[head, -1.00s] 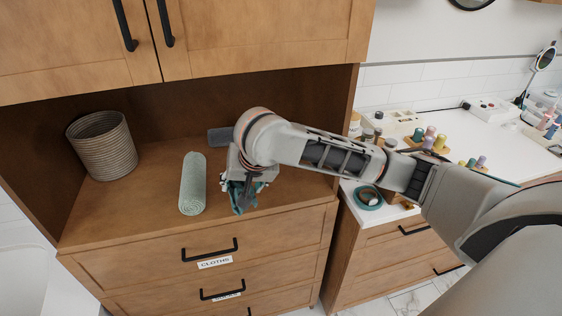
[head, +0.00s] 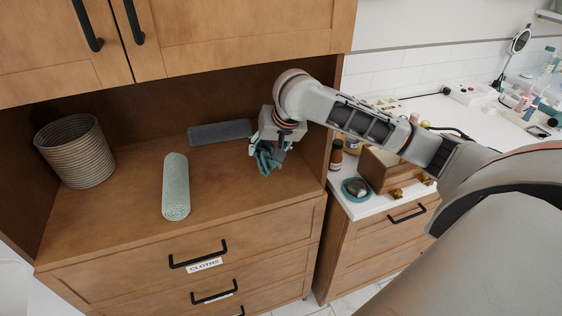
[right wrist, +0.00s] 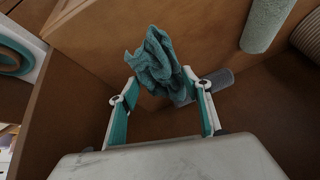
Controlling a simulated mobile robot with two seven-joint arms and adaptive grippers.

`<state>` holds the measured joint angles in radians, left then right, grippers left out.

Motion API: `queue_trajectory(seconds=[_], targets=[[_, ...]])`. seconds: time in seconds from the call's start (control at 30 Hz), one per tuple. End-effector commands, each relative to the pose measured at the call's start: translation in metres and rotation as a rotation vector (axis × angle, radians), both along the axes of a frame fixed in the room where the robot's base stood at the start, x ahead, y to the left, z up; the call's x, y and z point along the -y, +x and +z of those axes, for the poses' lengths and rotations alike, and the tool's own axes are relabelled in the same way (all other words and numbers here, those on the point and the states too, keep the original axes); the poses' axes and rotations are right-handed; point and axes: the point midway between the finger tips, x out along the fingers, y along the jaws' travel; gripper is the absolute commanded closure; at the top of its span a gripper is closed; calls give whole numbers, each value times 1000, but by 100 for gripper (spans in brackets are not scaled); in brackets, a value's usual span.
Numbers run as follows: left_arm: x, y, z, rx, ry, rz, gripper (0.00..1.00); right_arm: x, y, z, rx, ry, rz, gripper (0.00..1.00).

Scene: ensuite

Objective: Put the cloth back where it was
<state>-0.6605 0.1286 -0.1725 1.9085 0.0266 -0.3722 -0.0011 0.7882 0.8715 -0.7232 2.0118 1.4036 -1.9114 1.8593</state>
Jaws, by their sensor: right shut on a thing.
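A crumpled teal cloth (head: 265,158) hangs from my right gripper (head: 276,146), at the right end of the wooden cabinet shelf. In the right wrist view the cloth (right wrist: 158,66) sits between the fingertips of the gripper (right wrist: 160,88). In the head view the cloth is close above the shelf; I cannot tell whether it touches. A drawer labelled CLOTHS (head: 190,262) is shut below the shelf. My left gripper is not in view.
On the shelf (head: 125,220) are a rolled pale-green towel (head: 175,187), a grey roll (head: 220,132) at the back and a ribbed basket (head: 75,152).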

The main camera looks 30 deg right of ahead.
Motion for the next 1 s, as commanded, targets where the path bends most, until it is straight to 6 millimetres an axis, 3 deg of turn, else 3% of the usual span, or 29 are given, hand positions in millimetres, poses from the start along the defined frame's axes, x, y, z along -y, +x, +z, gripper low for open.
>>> queue_trajectory(seconds=[0.2, 0.3, 0.5, 0.73, 1.0], targets=[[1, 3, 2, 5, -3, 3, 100, 46, 2, -1, 0, -1, -4, 72], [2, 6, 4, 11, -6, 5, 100, 40, 1, -20, -3, 2, 2, 72], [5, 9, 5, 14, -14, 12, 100, 41, 2, -34, 0, 1, 1, 72], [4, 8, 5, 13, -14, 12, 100, 40, 2, -65, -3, 1, 1, 72], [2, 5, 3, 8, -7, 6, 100, 45, 3, -70, 1, 0, 0, 72]])
